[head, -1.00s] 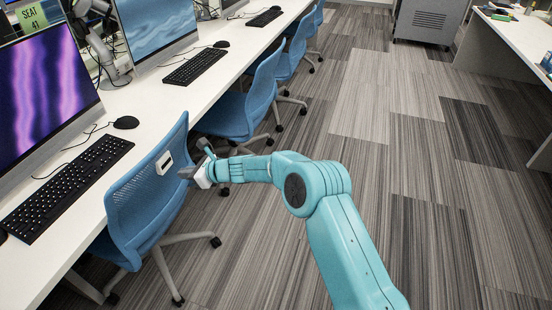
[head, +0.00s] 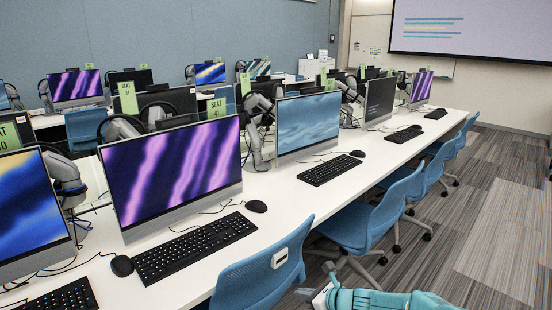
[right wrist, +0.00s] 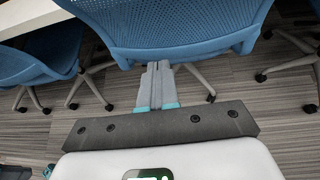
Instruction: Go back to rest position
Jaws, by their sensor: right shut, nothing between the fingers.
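My right gripper (head: 306,291) shows at the bottom edge of the head view, on the end of my teal arm (head: 385,299). It is beside the back of the nearest blue chair (head: 262,277), which carries a small white tag. In the right wrist view the two grey fingers (right wrist: 157,66) lie together, shut and empty. They point toward a blue chair (right wrist: 170,35) there; I cannot tell whether they touch it. Most of my right arm is cut off below the head view. My left gripper is in neither current view.
A long white desk (head: 330,178) holds monitors, keyboards and mice, with the Seat 41 monitor (head: 175,180) near. Several blue chairs (head: 372,212) stand along its edge. Open striped floor (head: 500,220) lies to the right. A projection screen (head: 470,30) hangs at the back.

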